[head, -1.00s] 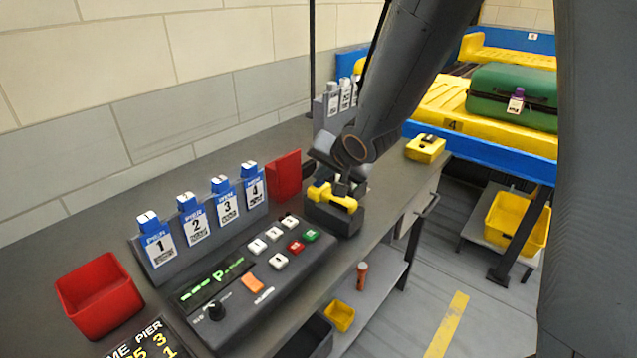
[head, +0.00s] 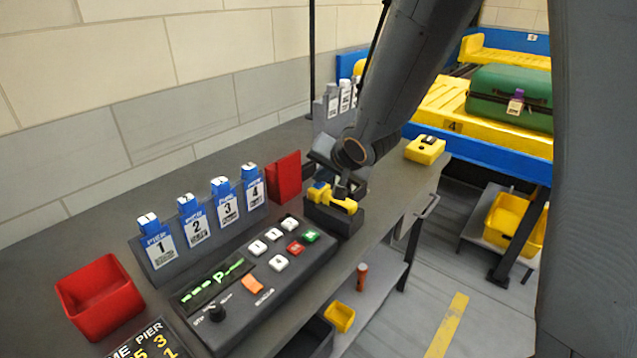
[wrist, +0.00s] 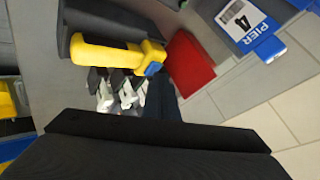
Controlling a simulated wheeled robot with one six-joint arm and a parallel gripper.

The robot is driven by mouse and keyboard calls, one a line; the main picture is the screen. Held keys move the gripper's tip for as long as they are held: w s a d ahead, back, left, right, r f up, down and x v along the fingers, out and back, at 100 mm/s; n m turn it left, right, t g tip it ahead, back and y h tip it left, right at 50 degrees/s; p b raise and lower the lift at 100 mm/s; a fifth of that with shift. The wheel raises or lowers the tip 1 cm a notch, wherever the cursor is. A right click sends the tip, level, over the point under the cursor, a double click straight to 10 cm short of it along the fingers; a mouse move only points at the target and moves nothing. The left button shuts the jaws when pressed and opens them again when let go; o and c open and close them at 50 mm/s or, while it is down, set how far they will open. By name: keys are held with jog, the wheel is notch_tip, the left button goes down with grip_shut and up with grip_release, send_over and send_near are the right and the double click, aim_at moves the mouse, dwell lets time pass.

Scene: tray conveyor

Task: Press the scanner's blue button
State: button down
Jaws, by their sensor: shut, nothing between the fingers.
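The yellow scanner (head: 342,204) lies in a dark holder (head: 335,220) on the counter, its blue button (head: 320,186) at the upper left end. In the wrist view the scanner (wrist: 105,53) points right, and the blue button (wrist: 153,68) shows near its head. My gripper (head: 345,187) is shut and empty, just above and behind the scanner. Part of the scanner is hidden by my fingers.
A control panel (head: 235,320) with several buttons stands in front of the holder. Numbered pier tags (head: 195,222) stand in a rack to the left. A yellow box (head: 425,150) is to the right.

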aim_at(321, 189)
jog(key=shift+r+p, duration=0.7)
jog(key=shift+p, duration=0.1)
jog(key=shift+r, duration=0.1)
notch_tip(321, 189, up, 5)
jog(key=p, duration=0.6)
dwell(0.3)
jog(key=s+d+n+g+h, duration=0.1)
jog(key=s+d, duration=0.3)
jog(key=s, duration=0.4)
jog(key=s+d+f+n+g+h, duration=0.1)
jog(key=s+d+n+g, duration=0.1)
jog(key=s, duration=0.7)
jog(key=s+d+f+n+g+h, duration=0.1)
jog(key=s+d+g, duration=0.3)
jog(key=s+d, duration=0.2)
jog(key=shift+s+f+n, duration=0.25)
jog(key=shift+s+n, duration=0.15)
jog(key=shift+s, duration=0.85)
